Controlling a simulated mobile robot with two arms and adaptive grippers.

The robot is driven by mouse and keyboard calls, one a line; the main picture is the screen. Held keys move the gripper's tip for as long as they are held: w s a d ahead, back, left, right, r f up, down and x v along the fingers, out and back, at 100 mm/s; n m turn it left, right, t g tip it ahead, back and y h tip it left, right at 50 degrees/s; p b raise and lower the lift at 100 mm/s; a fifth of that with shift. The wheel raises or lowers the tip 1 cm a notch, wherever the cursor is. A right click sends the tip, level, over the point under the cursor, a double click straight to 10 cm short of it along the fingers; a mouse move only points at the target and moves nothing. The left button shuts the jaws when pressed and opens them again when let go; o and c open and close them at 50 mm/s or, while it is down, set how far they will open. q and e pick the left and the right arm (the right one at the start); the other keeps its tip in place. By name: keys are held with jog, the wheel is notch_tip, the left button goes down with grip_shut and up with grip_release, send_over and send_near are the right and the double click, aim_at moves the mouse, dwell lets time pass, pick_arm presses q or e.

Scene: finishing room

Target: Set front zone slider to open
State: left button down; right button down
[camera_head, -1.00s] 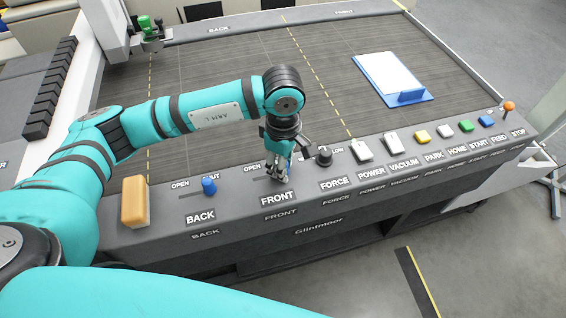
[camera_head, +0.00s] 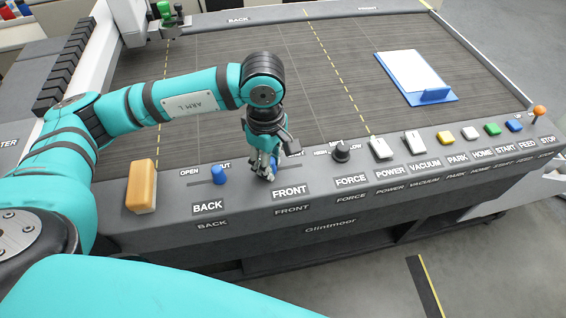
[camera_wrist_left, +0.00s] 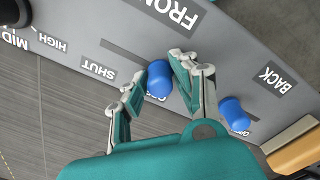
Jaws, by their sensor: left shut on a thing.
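The blue front slider knob (camera_wrist_left: 158,80) sits in its slot behind the FRONT label (camera_head: 290,191). My left gripper (camera_head: 264,172) is over it, and in the left wrist view its two fingers are on either side of the knob, shut on it. The knob is at the OPEN end of the slot, away from the SHUT label (camera_wrist_left: 98,68). In the head view the fingers hide most of the knob and the front OPEN label. My right gripper is not in view.
The blue back slider knob (camera_head: 218,174) stands left of my gripper, with a tan block (camera_head: 141,186) farther left. The force knob (camera_head: 341,152) and several buttons line the panel to the right. A blue clipboard (camera_head: 437,97) lies on the dark bed.

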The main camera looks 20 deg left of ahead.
pick_arm(q)
jog(key=shift+a, duration=0.1)
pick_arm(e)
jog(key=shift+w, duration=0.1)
pick_arm(q)
jog(key=c, duration=1.5)
grip_release()
jog(key=o, duration=0.5)
jog(key=shift+s+a, duration=0.2)
jog(key=shift+w+d+r, duration=0.1)
jog(key=shift+r, duration=0.05)
notch_tip(320, 180, up, 12)
jog(key=shift+f, duration=0.15)
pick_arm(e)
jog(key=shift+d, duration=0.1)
